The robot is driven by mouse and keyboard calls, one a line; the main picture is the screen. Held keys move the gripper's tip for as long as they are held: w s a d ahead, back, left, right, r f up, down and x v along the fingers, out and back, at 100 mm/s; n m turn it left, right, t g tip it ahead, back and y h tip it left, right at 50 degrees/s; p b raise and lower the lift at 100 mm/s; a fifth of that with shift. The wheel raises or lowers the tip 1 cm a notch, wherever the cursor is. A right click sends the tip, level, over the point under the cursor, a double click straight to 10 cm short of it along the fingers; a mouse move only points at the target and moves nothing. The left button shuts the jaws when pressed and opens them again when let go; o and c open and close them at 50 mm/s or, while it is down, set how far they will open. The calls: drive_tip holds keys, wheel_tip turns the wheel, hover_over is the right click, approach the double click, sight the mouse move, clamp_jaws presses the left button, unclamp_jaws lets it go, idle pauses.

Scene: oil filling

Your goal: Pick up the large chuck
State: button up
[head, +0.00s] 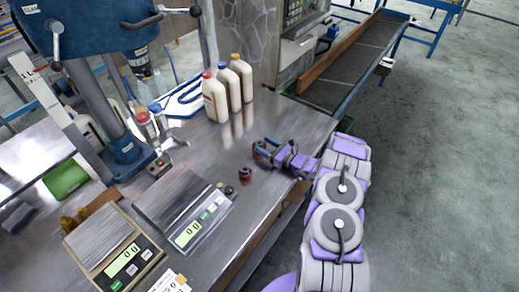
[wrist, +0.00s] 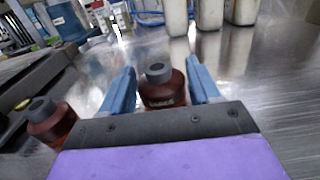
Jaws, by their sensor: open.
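A reddish-brown chuck with a grey top (wrist: 165,92) stands upright on the metal table between the blue fingers of my gripper (wrist: 161,72) in the wrist view. My gripper is open, with gaps visible on both sides of the chuck. In the head view my gripper (head: 262,148) is low over the table near its right edge, and its fingers partly hide this chuck. A second, similar reddish-brown chuck (wrist: 50,123) stands to the left in the wrist view, outside the fingers; it also shows in the head view (head: 245,175). I cannot tell their sizes apart surely.
Several white bottles (head: 215,98) stand on the table behind my gripper. Two scales (head: 184,213) lie at the front left, with a drill press (head: 123,150) behind. A small black part (head: 228,190) lies near the right scale.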

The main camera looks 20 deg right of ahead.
sight(262, 145)
drive_tip(key=shift+x, duration=1.55)
drive_tip(key=shift+a, duration=0.1)
drive_tip(key=shift+s, duration=0.1)
drive_tip(key=shift+s+f, duration=0.1)
drive_tip(key=shift+f, duration=0.05)
clamp_jaws()
